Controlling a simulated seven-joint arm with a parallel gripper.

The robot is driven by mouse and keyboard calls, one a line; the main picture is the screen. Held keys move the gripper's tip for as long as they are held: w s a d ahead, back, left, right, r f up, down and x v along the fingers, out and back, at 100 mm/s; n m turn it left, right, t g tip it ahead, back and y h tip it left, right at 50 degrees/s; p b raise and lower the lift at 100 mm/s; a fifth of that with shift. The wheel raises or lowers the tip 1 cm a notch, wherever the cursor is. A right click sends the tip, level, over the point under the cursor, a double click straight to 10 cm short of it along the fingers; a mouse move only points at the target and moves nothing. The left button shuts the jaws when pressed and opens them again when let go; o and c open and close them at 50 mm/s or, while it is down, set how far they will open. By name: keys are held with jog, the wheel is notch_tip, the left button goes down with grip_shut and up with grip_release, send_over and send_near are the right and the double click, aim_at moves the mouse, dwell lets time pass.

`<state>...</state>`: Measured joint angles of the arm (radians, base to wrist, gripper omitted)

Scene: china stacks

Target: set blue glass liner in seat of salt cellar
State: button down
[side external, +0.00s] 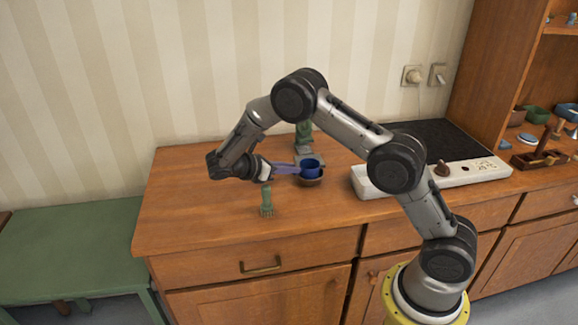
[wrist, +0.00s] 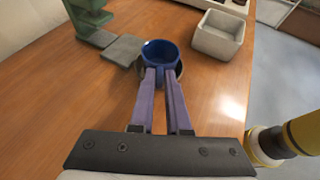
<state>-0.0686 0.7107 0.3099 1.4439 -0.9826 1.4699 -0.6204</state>
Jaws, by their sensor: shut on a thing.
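The blue glass liner (side external: 309,167) is a small deep-blue cup. It also shows in the wrist view (wrist: 159,53) at the tips of my gripper. My gripper (side external: 296,170), with long purple fingers, reaches in from the left and is shut on the liner's near wall; the fingertips show in the wrist view (wrist: 160,71). The liner is upright. The salt cellar (side external: 311,182) is a brown bowl-like piece directly under the liner. In the wrist view only a dark edge of it (wrist: 178,69) shows around the liner. I cannot tell whether the liner touches the seat.
A green stand (side external: 304,135) with grey slabs (wrist: 125,51) is behind the cellar. A green fork-like piece (side external: 267,203) stands in front on the wooden counter. The counter's left is clear.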

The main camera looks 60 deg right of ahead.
jog(key=shift+f, duration=0.6)
jog(key=c, duration=0.8)
grip_release()
jog(key=v, duration=1.4)
jog(key=shift+d, duration=0.15)
